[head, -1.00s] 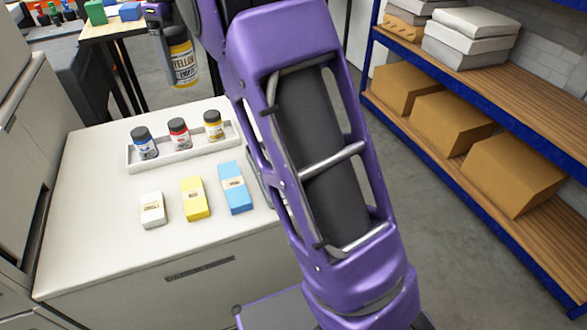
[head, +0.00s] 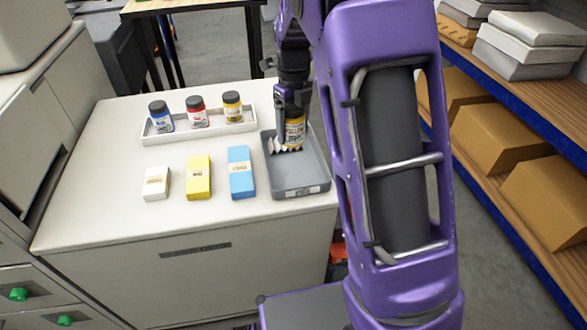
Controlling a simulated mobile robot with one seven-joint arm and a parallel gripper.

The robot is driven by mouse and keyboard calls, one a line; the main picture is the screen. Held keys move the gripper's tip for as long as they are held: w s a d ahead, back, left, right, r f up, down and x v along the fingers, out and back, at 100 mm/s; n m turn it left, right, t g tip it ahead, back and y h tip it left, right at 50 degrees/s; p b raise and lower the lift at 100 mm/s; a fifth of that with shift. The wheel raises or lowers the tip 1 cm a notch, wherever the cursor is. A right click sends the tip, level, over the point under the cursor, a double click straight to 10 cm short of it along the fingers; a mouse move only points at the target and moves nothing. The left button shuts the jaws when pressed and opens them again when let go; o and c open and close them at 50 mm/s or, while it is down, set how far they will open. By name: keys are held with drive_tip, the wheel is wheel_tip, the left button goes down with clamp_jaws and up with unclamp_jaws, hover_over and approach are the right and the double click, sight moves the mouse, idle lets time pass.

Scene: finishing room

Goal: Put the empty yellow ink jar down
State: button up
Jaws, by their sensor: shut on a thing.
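The yellow-labelled ink jar (head: 294,134) is in my gripper (head: 293,112), seen in the head view right of centre. My gripper points down and is shut on the jar, hiding its top. The jar is upright over the back part of a grey tray (head: 303,179) on the white cabinet top. Its lower end overlaps the tray's inside; I cannot tell whether it touches the tray floor.
A white holder (head: 160,139) carries blue (head: 160,117), red (head: 196,112) and yellow (head: 232,107) jars. White (head: 156,183), yellow (head: 199,177) and blue (head: 241,172) boxes lie in front. The cabinet's front left top is clear. Shelving with cardboard boxes (head: 487,128) stands at right.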

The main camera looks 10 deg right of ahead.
drive_tip(key=f, duration=0.5)
drive_tip(key=s+d+f+b, duration=0.1)
drive_tip(key=f, duration=0.1)
drive_tip(key=shift+d+f, duration=0.1)
drive_tip(key=shift+f, duration=0.25)
drive_tip(key=shift+f+b, duration=0.35)
drive_tip(key=shift+f, duration=1.95)
drive_tip(key=shift+f, duration=0.1)
drive_tip(key=o, duration=1.5)
wheel_tip(320, 180, up, 12)
drive_tip(key=shift+r+p, duration=0.15)
drive_tip(key=shift+p, duration=0.75)
